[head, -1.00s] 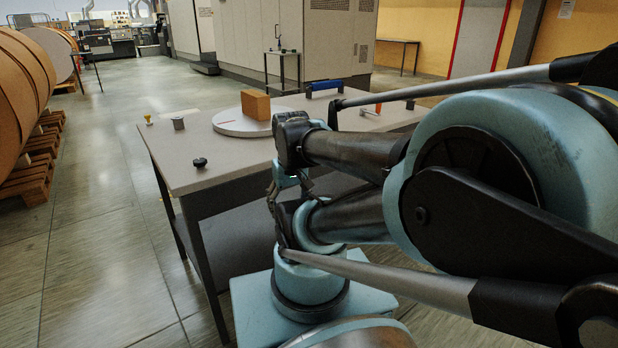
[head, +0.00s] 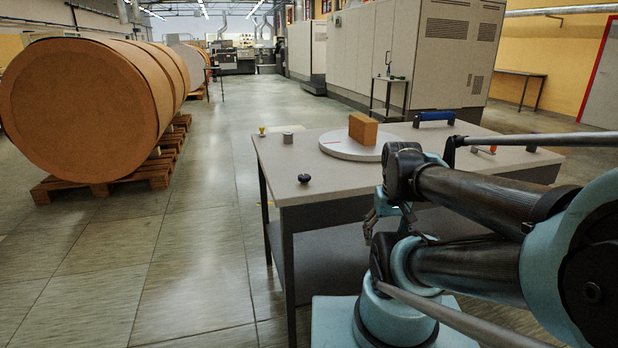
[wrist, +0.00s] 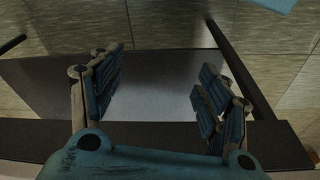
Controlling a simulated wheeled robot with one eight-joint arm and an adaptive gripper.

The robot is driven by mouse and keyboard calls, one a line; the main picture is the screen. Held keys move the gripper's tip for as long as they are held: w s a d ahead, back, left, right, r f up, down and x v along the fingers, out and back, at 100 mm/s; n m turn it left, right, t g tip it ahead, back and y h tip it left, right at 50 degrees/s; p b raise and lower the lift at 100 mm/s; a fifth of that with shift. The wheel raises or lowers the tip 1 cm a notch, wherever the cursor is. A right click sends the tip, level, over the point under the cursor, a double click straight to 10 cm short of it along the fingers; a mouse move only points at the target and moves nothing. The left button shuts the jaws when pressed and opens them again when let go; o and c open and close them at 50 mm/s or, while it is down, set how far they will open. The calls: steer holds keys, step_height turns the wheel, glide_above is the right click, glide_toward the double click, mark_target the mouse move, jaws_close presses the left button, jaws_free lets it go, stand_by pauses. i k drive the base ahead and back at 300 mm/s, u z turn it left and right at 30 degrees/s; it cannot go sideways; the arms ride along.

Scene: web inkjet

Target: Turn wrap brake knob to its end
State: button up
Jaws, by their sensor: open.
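A small black knob (head: 304,178), which looks like the wrap brake knob, stands near the front left corner of the grey table (head: 345,185). My gripper (head: 374,218) hangs at the table's front side, to the right of the knob and apart from it. In the wrist view my gripper (wrist: 160,88) is open, with its two blue-padded fingers wide apart and nothing between them. The knob cannot be made out in the wrist view. Its turned position is too small to read.
A round disc (head: 340,150) carries an orange-brown block (head: 363,129). Large brown rolls (head: 80,105) stand left; the aisle floor between is clear.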

mark_target(303, 176)
steer(key=u, duration=1.3)
steer(key=k, duration=1.05)
steer(key=z, duration=1.15)
steer(key=i, duration=1)
